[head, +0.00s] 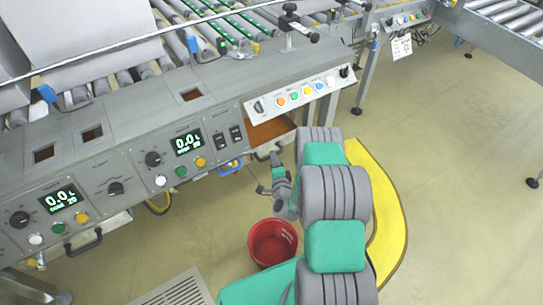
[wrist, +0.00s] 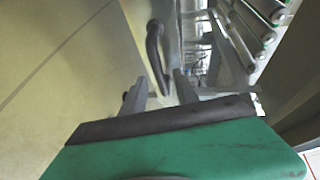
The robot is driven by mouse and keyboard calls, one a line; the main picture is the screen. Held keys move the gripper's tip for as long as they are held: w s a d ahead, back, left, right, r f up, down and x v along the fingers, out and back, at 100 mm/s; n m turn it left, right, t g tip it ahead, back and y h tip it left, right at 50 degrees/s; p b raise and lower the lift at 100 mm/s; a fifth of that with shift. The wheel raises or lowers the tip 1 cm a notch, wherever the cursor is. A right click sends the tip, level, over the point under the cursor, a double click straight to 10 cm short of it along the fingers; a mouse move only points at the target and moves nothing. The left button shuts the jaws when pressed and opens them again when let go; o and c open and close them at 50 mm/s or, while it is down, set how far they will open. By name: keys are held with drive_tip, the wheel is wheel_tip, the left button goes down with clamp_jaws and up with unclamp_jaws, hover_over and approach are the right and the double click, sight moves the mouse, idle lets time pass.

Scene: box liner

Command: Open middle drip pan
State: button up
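The drip pans sit under the grey machine's control panel. A black handle (head: 85,243) marks one at the left. Farther right, a brown surface (head: 272,130) shows below the white button strip, perhaps a pan's inside; I cannot tell for sure. My gripper (head: 275,175) is low in front of the machine, beside the machine's lower edge. In the wrist view, a dark bar handle (wrist: 155,48) stands just ahead of my gripper (wrist: 160,90), roughly in line with the gap between the fingers. The fingers are apart and nothing shows gripped. Whether they touch the handle is unclear.
A red bucket (head: 272,243) stands on the floor just below my gripper. A yellow curved floor piece (head: 390,215) lies to the right. A floor grate (head: 178,290) is at the bottom. A blue handle-like part (head: 230,168) hangs nearby. Open floor lies to the right.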

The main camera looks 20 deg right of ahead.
drive_tip(key=shift+x, duration=1.55)
drive_tip(key=shift+c, duration=0.4)
clamp_jaws()
drive_tip(key=shift+a+f, duration=0.1)
